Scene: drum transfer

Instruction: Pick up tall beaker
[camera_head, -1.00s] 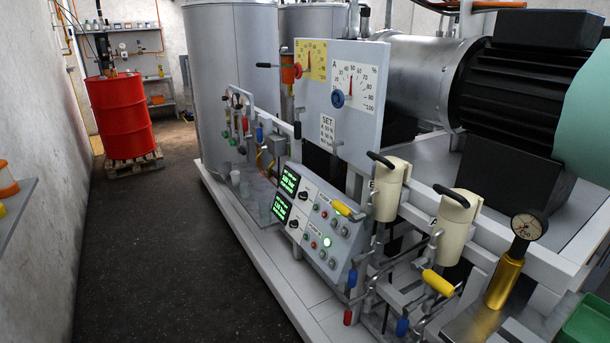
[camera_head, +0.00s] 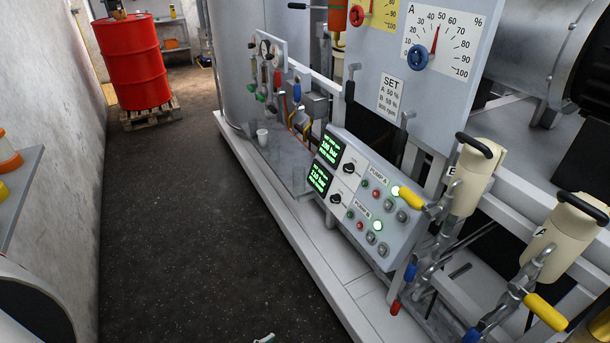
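A small pale cup (camera_head: 262,137) stands upright on the grey ledge beside the valve panel, left of the control box. It looks like a beaker. A faint clear shape (camera_head: 298,180) on the same ledge, close to the control box, may be a second, taller beaker; it is too small and see-through to be sure.
A control box (camera_head: 370,200) with green displays stands on the white machine frame (camera_head: 255,185). Yellow-handled levers (camera_head: 545,312) stick out at the right. A red drum (camera_head: 132,62) stands on a pallet at the back left. The dark floor (camera_head: 190,240) is clear.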

